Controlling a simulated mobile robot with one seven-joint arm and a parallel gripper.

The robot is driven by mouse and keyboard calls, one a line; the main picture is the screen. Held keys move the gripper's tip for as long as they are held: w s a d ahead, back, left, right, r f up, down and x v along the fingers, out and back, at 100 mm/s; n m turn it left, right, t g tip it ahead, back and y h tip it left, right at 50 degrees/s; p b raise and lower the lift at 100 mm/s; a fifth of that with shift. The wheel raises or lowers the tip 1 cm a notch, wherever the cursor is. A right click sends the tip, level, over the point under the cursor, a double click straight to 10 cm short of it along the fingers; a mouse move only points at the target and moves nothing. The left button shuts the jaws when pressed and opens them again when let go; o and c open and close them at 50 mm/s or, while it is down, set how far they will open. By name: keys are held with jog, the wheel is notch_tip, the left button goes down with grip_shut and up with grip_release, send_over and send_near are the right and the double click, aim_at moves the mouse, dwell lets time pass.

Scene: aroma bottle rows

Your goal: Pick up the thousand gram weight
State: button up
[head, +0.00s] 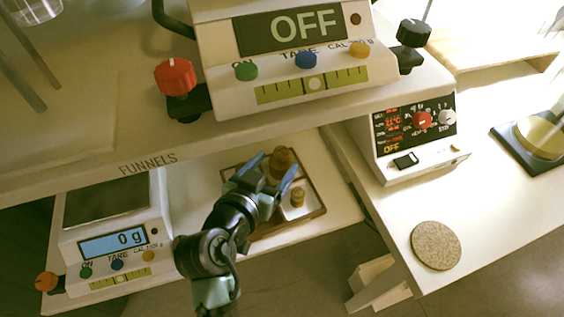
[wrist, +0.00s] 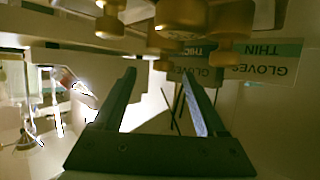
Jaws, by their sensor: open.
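Brass weights stand in a shallow wooden-rimmed tray (head: 318,211) on the lower shelf. The largest one visible in the head view (head: 281,157) is at the tray's back, and a smaller weight (head: 298,196) stands nearer the front. No gram marking is legible, so I cannot tell which is the thousand gram weight. My gripper (head: 278,168) is over the tray with its fingers apart, close to the largest weight. In the wrist view, my gripper (wrist: 159,75) is open and empty, with several brass weights (wrist: 180,22) beyond its fingertips, shown upside down. My arm hides part of the tray.
A scale reading 0 g (head: 112,243) stands left of the tray. The upper shelf (head: 120,180), labelled FUNNELS, carries another scale reading OFF (head: 305,50) above my gripper. At right are a hotplate (head: 412,140) and a cork mat (head: 436,246).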

aim_at(280, 153)
jog(key=x, duration=0.4)
jog(key=b+x, duration=0.1)
jog(key=shift+w+a+f, duration=0.1)
jog(key=shift+w+f, duration=0.15)
jog(key=shift+w, duration=0.15)
grip_shut()
dwell(0.9)
jog(key=shift+r, duration=0.3)
